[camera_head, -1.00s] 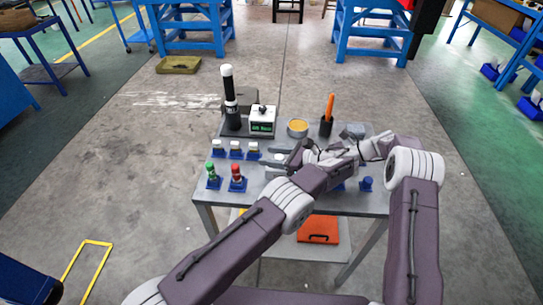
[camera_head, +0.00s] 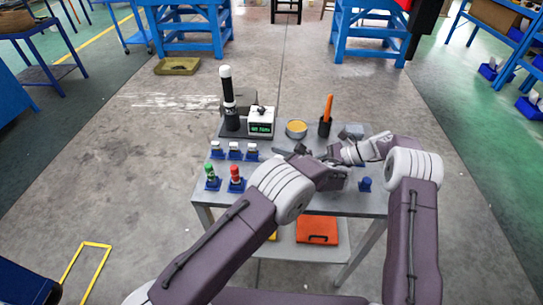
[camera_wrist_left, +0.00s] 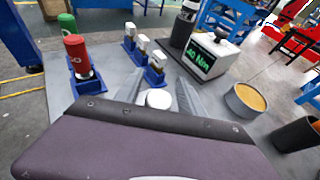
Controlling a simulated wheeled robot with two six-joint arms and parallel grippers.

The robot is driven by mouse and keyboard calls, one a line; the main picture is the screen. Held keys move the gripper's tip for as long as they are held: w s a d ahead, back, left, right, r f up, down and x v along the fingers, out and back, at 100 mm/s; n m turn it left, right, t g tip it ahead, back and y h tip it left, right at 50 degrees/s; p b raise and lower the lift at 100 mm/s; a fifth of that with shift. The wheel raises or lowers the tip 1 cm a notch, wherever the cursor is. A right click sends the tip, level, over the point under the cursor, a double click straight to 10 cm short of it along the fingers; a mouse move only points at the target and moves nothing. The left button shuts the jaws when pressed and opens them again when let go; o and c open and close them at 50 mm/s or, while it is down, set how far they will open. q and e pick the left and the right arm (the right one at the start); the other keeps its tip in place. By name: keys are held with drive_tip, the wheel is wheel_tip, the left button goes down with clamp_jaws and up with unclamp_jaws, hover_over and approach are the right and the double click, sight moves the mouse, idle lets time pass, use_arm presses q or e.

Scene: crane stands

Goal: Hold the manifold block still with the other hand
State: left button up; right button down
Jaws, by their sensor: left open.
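I cannot make out the manifold block clearly; my arms cover the middle of the table in the head view. My left gripper (camera_head: 290,150) is over the middle of the table, its fingers pointing to the back left. In the left wrist view its two fingers (camera_wrist_left: 157,88) stand apart, with a white round part (camera_wrist_left: 158,98) visible between them; I cannot tell whether they touch it. My right gripper (camera_head: 335,155) comes in from the right, close to the left one and partly hidden, its fingers unclear.
The grey table (camera_head: 205,195) carries a green-topped tool (camera_head: 210,171), a red-topped tool (camera_head: 235,172), several white-capped blue holders (camera_head: 234,150), a torque tester (camera_head: 261,121), a yellow-filled tin (camera_head: 297,128) and an orange-handled tool in a black cup (camera_head: 325,125). A blue holder (camera_head: 365,184) stands at right.

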use_arm(q)
drive_tip(key=shift+w+d+m+t+h, duration=0.15)
drive_tip(key=shift+m+t+h, duration=0.6)
drive_tip(key=shift+m+h, duration=0.3)
drive_tip(key=shift+w+d+m+t+h, duration=0.1)
drive_tip(key=shift+d+m+t+h, duration=0.1)
drive_tip(key=shift+m+t+h, duration=0.7)
drive_tip(key=shift+w+d+m+t+h, duration=0.15)
drive_tip(key=shift+m+t+h, duration=0.4)
drive_tip(key=shift+m+h, duration=0.6)
drive_tip(key=shift+w+d+m+t+h, duration=0.1)
drive_tip(key=shift+d+m+t+h, duration=0.1)
drive_tip(key=shift+m+h, duration=0.65)
drive_tip(key=shift+d+m+t+h, duration=0.15)
drive_tip(key=shift+m+t+h, duration=0.05)
drive_tip(key=shift+m+h, duration=0.65)
drive_tip(key=shift+d+m+h, duration=0.25)
drive_tip(key=shift+m+h, duration=0.35)
drive_tip(key=shift+h, duration=0.25)
drive_tip(key=shift+d+m+h, duration=0.2)
drive_tip(key=shift+m+h, duration=0.4)
drive_tip(key=shift+h, duration=0.25)
drive_tip(key=shift+s+a, duration=0.15)
drive_tip(key=shift+s, duration=0.55)
drive_tip(key=shift+s+a, duration=0.1)
drive_tip(key=shift+s, duration=0.6)
clamp_jaws()
drive_tip(key=shift+r, duration=0.15)
